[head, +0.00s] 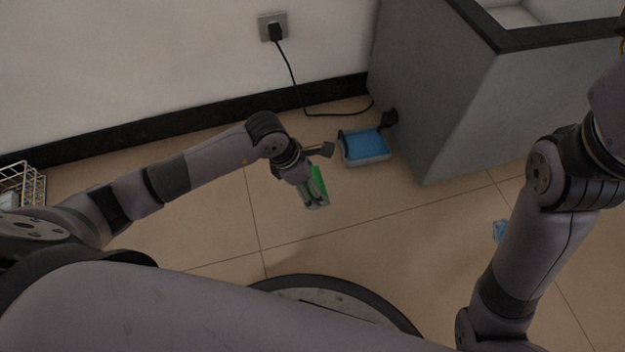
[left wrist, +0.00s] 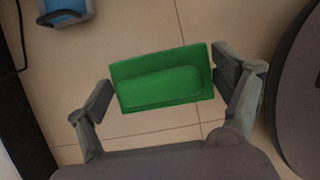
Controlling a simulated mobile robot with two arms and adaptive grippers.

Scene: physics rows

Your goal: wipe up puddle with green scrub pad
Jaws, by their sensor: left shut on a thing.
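The green scrub pad (left wrist: 160,85) is a rectangular block with a raised middle, held between the two fingers of my left gripper (left wrist: 165,88) in the left wrist view. In the head view the left gripper (head: 313,198) points down near the middle, shut on the pad (head: 319,181), which the fingers partly hide. The pad appears to be above the tiled floor; its exact height is unclear. I cannot make out a clear puddle. A small light-blue patch (head: 499,231) shows beside my right arm; I cannot tell what it is. My right gripper is out of view.
A black cord (head: 294,82) runs from a wall socket to the floor. A white wire basket (head: 38,188) stands far left. Floor between the arms is open.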

